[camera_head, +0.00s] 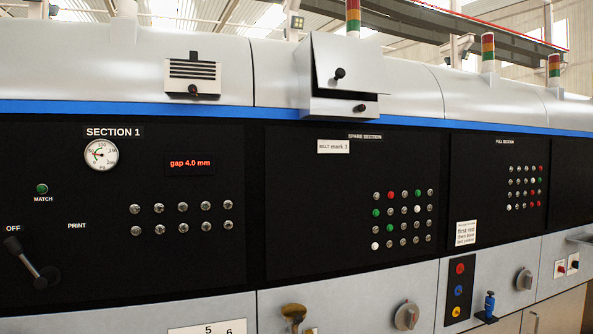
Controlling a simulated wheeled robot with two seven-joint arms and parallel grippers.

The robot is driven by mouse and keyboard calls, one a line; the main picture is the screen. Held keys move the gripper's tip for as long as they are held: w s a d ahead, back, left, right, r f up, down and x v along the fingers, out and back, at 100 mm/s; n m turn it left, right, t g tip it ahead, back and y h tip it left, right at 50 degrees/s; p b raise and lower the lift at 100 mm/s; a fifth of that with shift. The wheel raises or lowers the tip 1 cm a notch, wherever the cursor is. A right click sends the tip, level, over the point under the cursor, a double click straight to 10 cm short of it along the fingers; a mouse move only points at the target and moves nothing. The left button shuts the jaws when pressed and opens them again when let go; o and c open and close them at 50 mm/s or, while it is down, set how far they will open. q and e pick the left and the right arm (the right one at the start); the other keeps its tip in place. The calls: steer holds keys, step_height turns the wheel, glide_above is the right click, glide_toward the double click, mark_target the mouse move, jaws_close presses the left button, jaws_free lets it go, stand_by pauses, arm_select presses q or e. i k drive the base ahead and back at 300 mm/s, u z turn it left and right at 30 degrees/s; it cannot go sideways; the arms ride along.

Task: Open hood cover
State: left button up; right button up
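A pale grey, box-like hood cover (338,52) stands out from the printer's rounded upper casing, right of the picture's middle. It has a black knob (339,73) on its front panel. A second black knob (359,107) is on the ledge below. A dark wedge-shaped gap shows between the front panel and that ledge, and the panel looks tilted. I cannot tell how far it can move. To the left, a slotted vent panel (193,72) with a small black knob sits on the casing. Neither of my grippers is in view.
Below a blue stripe (130,107) runs a black control panel with a gauge (101,153), a red "gap 4.0 mm" display (190,163) and several buttons. A black-knobbed lever (30,264) is at lower left. A brass knob (293,314) and grey dial (406,316) are along the bottom.

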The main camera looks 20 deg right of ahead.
mark_target(343, 62)
steer(key=k, duration=0.5)
steer(key=z, duration=1.65)
steer(key=i, duration=0.35)
steer(key=z, duration=0.25)
